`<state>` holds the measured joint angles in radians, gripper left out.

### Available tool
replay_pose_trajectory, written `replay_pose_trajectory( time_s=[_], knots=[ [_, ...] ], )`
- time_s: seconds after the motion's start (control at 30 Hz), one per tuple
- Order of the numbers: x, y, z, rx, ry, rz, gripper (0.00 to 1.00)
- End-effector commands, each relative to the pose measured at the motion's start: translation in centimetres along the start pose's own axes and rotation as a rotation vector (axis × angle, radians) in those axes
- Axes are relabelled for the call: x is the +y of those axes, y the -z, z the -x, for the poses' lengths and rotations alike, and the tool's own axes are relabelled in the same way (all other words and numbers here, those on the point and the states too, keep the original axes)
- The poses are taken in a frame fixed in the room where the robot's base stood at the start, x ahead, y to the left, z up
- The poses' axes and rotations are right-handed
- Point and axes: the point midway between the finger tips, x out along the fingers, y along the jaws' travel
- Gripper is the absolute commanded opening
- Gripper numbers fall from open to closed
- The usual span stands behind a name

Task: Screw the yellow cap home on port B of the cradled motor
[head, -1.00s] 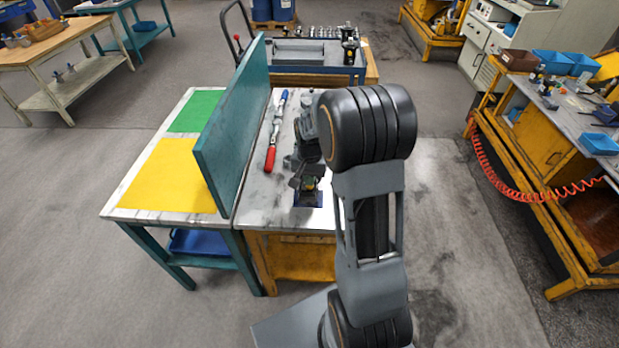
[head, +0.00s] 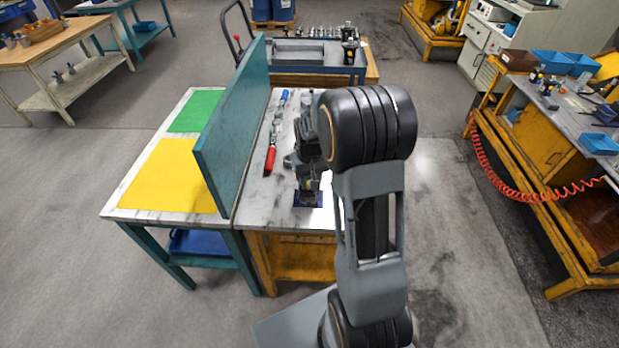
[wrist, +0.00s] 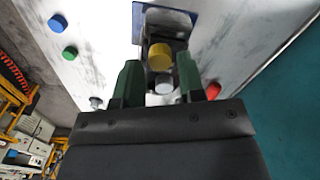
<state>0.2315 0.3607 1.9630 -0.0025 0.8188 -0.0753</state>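The motor (wrist: 179,45) is a dark block seen from above in the wrist view, with the blue mat (wrist: 191,4) beside it. The yellow cap (wrist: 159,56) sits at the motor, between and slightly beyond the fingertips. A round silver part (wrist: 162,84) shows just below it. My gripper (wrist: 158,78) has two green fingers spread apart on either side, with visible gaps to the cap. Whether the cap is threaded is not clear.
A blue round piece (wrist: 57,22), a green one (wrist: 69,53) and a red item (wrist: 213,90) lie around the motor. A teal upright panel (head: 232,125) borders the worktop on the left, beside a red-handled tool (head: 270,160).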

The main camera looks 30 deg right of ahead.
Motion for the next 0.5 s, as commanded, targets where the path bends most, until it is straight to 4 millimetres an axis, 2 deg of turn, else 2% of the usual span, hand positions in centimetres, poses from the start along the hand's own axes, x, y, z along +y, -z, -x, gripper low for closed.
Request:
replay_pose_trajectory(
  time_s=[0.2,0.5],
  knots=[
    [0.0,0.0,0.01,0.001,0.0,0.29,0.36],
    [0.0,0.0,0.01,0.001,0.0,0.382,0.36]
  ],
)
